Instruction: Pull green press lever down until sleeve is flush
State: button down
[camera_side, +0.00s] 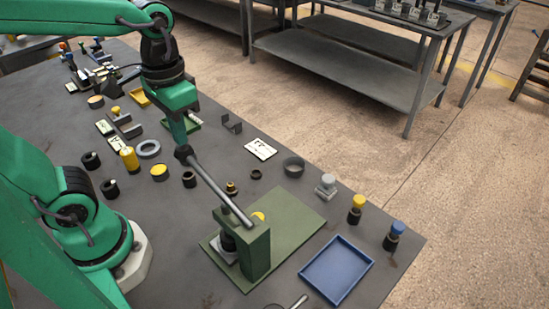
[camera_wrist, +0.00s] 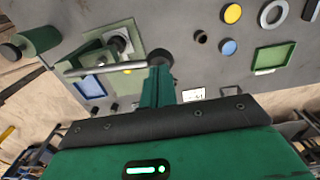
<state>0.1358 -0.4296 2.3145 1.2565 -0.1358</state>
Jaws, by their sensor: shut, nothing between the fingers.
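The green press (camera_side: 257,250) stands on a green base plate (camera_side: 298,215). Its grey lever (camera_side: 218,188) slopes up and left to a dark ball knob (camera_side: 183,152). A dark cylindrical part (camera_side: 228,241), perhaps the sleeve, sits under the press head; I cannot tell whether it is flush. My gripper (camera_side: 181,142) is shut and empty, pointing down with its tips right at the knob; touching or just above it, I cannot tell. The wrist view shows the lever (camera_wrist: 110,66) and knob (camera_wrist: 160,59) just beyond the green fingers (camera_wrist: 158,78).
A blue tray (camera_side: 336,270) lies right of the press. Bottles with yellow (camera_side: 357,205) and blue (camera_side: 396,232) caps stand near the table's right edge. Several dark rings, yellow discs and small parts lie left of the lever.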

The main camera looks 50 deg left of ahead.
aim_at(186, 161)
jog(key=shift+f, duration=4.1)
jog(key=shift+r, duration=6.6)
jog(key=a+f+t, duration=0.1)
jog(key=f+t, duration=0.1)
jog(key=t, duration=0.1)
jog(key=shift+w+a+f, duration=0.1)
jog(key=shift+w+a, duration=0.1)
jog(key=shift+a, duration=0.15)
jog(key=shift+w+a+f+t, duration=0.15)
jog(key=shift+a+f+t, duration=0.15)
jog(key=shift+t, duration=0.35)
jog(key=shift+w+a+f+t, duration=0.1)
jog(key=shift+a+f+t, duration=0.2)
jog(key=shift+t, duration=0.35)
